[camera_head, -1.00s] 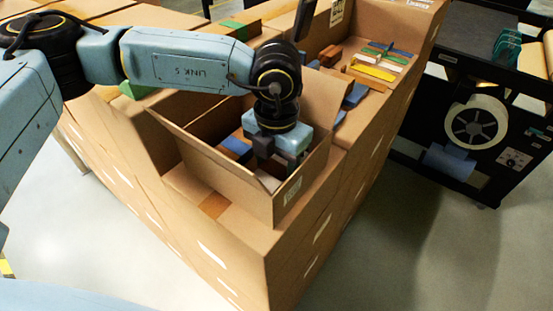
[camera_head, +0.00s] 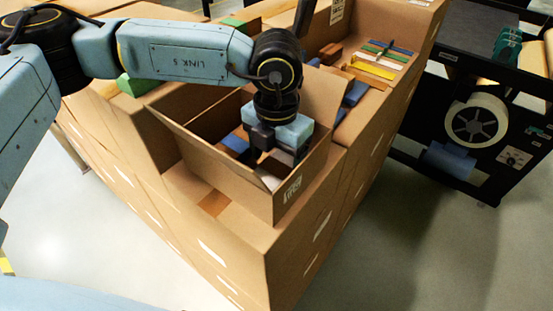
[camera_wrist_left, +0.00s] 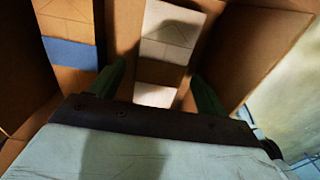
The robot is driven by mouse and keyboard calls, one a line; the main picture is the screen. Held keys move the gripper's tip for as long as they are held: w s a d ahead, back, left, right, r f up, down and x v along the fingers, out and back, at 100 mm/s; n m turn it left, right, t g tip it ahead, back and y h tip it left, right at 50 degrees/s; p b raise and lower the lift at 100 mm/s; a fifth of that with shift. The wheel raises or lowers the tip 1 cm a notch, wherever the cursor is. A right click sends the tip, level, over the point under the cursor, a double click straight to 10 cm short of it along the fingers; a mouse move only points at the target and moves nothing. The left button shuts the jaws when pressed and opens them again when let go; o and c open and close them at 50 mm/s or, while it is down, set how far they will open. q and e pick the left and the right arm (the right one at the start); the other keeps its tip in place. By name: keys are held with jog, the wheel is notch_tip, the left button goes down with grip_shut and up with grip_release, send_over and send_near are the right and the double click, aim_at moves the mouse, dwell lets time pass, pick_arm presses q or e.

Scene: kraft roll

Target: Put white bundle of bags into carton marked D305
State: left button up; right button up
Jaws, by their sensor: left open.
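My left gripper (camera_head: 278,150) points down into an open brown carton (camera_head: 235,178) in the head view. Its label is too small to read as D305. The gripper is open, its green fingers (camera_wrist_left: 158,85) spread in the left wrist view. The white bundle of bags (camera_wrist_left: 170,38) lies in the carton between and beyond the fingers, with a brown band across it. In the head view, only a pale patch (camera_head: 270,181) shows by the near wall; the gripper hides much of the inside. My right gripper is not in view.
A blue-banded bundle (camera_wrist_left: 70,52) lies left of the white one, beyond a divider or gap. More cartons with coloured bundles stand behind, including a yellow one (camera_head: 372,70). Raised carton flaps surround the gripper. A black machine with a roll (camera_head: 476,120) stands at right.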

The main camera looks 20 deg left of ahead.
aim_at(277, 167)
pick_arm(q)
notch_tip(277, 167, up, 11)
jog(key=b, duration=0.1)
jog(key=shift+b, duration=0.35)
